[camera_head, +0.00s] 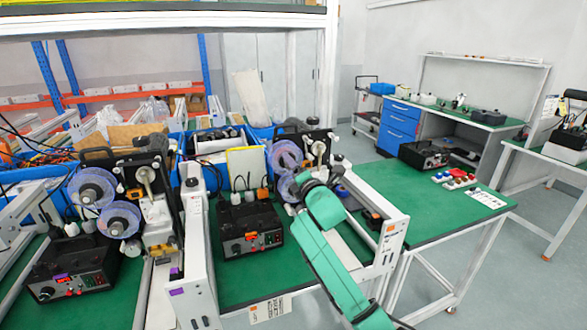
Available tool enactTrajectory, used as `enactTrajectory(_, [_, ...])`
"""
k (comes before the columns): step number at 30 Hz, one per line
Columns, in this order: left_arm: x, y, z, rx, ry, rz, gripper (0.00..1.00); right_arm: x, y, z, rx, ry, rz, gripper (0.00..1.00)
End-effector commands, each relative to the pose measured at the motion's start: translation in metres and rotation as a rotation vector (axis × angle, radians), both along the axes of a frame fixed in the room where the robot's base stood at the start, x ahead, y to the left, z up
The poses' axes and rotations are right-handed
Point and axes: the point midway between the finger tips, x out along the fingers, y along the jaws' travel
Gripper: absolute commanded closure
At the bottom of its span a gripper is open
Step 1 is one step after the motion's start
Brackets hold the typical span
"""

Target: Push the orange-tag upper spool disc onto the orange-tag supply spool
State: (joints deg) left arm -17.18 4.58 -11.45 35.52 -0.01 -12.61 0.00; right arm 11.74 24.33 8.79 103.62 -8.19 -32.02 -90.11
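An orange tag (391,228) marks the white frame post at the right of the right-hand coder. On that coder, a translucent bluish upper spool disc (285,156) sits above a second, lower spool (286,188). My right arm, green, comes in from the lower right. Its gripper (301,184) is at the lower spool, just below the upper disc, and overlaps part of the lower spool in the picture. The fingers are too small and hidden to tell whether they are open or touching anything. My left gripper is not in view.
The left-hand coder has similar upper (92,187) and lower (119,219) spools and a purple tag (177,291). A black control box (248,230) stands below the right-hand spools. A white frame post (200,260) separates the coders. The green table top (430,205) at right is mostly clear.

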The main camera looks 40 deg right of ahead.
Motion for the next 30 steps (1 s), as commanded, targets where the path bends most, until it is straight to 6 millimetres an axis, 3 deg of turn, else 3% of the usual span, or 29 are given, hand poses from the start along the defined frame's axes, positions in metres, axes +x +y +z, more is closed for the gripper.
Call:
enactTrajectory(5, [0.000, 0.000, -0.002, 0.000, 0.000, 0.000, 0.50, -0.004, 0.001, -0.002, 0.001, 0.002, -0.001, 0.24])
enactTrajectory(8, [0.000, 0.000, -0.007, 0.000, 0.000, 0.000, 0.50, -0.017, 0.006, -0.003, -0.003, 0.003, 0.000, 0.24])
enactTrajectory(21, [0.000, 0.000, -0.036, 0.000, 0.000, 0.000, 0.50, -0.125, 0.044, -0.004, 0.000, 0.003, 0.001, 0.24])
enactTrajectory(25, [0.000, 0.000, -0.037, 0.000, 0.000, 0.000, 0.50, -0.137, 0.048, -0.001, 0.000, 0.001, 0.000, 0.24])
enactTrajectory(30, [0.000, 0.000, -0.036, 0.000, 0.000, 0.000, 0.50, -0.138, 0.048, 0.000, 0.001, 0.001, 0.000, 0.24])
